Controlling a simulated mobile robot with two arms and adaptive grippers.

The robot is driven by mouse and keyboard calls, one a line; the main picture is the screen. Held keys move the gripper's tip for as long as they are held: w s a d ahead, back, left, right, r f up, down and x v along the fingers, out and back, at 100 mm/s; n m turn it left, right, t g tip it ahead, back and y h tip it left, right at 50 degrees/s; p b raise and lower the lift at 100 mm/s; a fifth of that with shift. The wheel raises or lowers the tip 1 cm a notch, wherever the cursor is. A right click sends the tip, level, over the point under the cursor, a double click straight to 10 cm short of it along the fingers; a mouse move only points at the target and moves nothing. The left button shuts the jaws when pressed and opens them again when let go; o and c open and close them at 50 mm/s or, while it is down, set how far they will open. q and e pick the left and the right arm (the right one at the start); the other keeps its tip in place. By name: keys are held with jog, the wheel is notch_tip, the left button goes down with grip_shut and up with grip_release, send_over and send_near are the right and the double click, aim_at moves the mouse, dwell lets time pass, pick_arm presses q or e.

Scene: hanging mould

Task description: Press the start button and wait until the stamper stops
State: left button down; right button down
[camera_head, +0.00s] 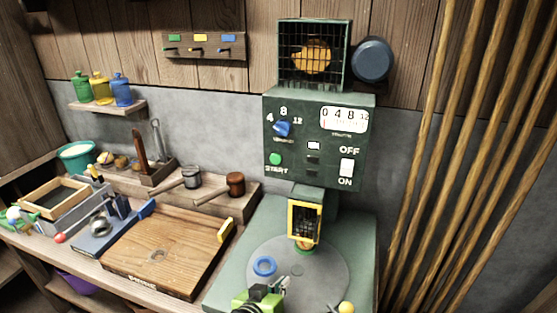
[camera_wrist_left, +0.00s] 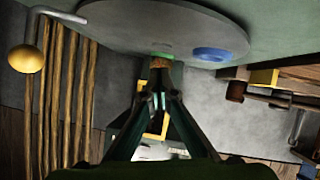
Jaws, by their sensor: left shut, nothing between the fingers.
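The green machine (camera_head: 318,185) stands against the wall. Its round green START button (camera_head: 275,159) is at the panel's lower left, uncovered. A blue knob (camera_head: 283,129), a numbered dial (camera_head: 344,119) and a white OFF/ON switch (camera_head: 346,168) share the panel. The stamper, with its yellow-framed guard (camera_head: 305,222), sits below over a grey round plate (camera_head: 318,270); the yellow frame also shows in the left wrist view (camera_wrist_left: 155,125). My left gripper (camera_head: 278,288) is low at the front, in front of the plate, apart from the button. Its fingers (camera_wrist_left: 160,98) are together and empty.
A blue ring (camera_head: 264,266) lies on the plate. A yellow-knobbed lever (camera_head: 346,307) is at the plate's front right. A wooden tray (camera_head: 168,250) and tools fill the left bench. Bamboo poles (camera_head: 455,150) stand at right. The space before the panel is clear.

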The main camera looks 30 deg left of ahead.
pick_arm(q)
jog(key=w+a+r+n+t+y, duration=0.1)
jog(key=w+a+r+n+t, duration=0.15)
jog(key=w+r, duration=0.25)
jog(key=n+t+y, duration=0.9)
jog(key=n+t, duration=0.1)
send_near(275, 159)
jog(key=s+r, duration=0.6)
jog(key=shift+s+d+r+n+g, duration=0.1)
jog(key=shift+s+d+n+g, duration=0.05)
jog(key=shift+n+g, duration=0.1)
jog(key=w+a+b, duration=0.2)
jog(key=w+b, duration=0.3)
jog(key=w, duration=0.3)
jog(key=shift+w, duration=0.3)
